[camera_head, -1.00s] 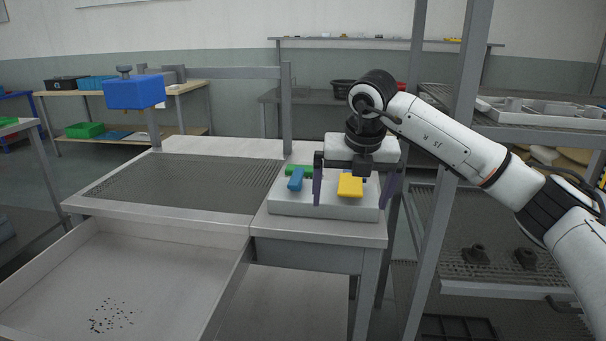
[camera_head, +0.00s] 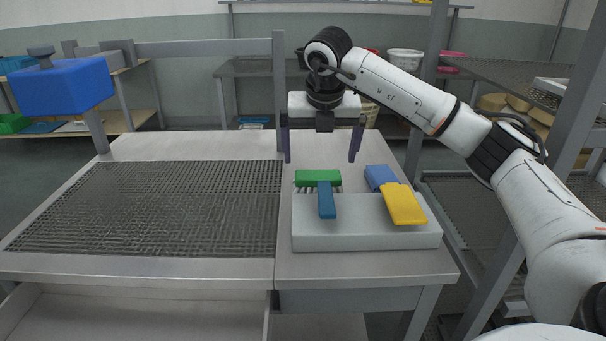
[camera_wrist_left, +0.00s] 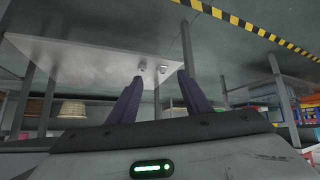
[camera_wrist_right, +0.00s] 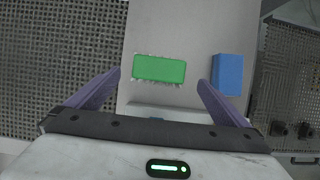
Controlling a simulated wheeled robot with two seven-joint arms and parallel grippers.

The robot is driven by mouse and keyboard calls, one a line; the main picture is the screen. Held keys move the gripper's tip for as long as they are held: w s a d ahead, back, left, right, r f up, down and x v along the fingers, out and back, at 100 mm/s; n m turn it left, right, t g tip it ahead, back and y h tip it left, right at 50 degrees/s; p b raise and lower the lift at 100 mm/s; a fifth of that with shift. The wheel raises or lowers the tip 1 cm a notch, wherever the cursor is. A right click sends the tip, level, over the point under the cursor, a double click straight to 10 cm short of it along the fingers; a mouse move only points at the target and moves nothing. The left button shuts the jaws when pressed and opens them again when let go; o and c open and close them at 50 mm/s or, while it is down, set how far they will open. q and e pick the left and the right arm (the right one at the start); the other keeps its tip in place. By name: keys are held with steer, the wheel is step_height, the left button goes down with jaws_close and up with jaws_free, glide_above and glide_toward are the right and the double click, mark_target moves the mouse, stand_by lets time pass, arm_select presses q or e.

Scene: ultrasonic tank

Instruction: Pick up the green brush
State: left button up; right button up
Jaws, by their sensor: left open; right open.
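The green brush (camera_head: 318,178) has a flat green block with bristles showing along its edge. A blue handle (camera_head: 327,200) overlaps its front edge in the head view. The brush lies at the back left of a light grey tray (camera_head: 350,236). In the right wrist view the green brush (camera_wrist_right: 158,69) lies ahead of and between the fingers. My right gripper (camera_head: 321,158) is open and empty, above and behind the brush. Its fingers do not touch it. My left gripper (camera_wrist_left: 155,84) is open and empty in its wrist view, away from the brush; the head view does not show it.
A perforated grate (camera_head: 150,208) covers the left of the bench. A grey post (camera_head: 279,95) stands left of my right gripper. Shelf uprights stand at right.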

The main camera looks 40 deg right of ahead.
mark_target(318, 174)
steer(key=shift+d+f, duration=0.2)
steer(key=shift+f, duration=0.45)
steer(key=shift+d+f, duration=0.2)
steer(key=shift+f, duration=0.4)
steer(key=shift+w+x, duration=0.15)
steer(key=shift+x, duration=1.35)
steer(key=shift+w+x, duration=0.15)
steer(key=shift+x, duration=1.4)
steer(key=shift+a+r, duration=0.15)
steer(key=c, duration=1)
step_height(318, 174, up, 10)
steer(key=shift+r+p, duration=0.1)
steer(key=shift+p, duration=0.25)
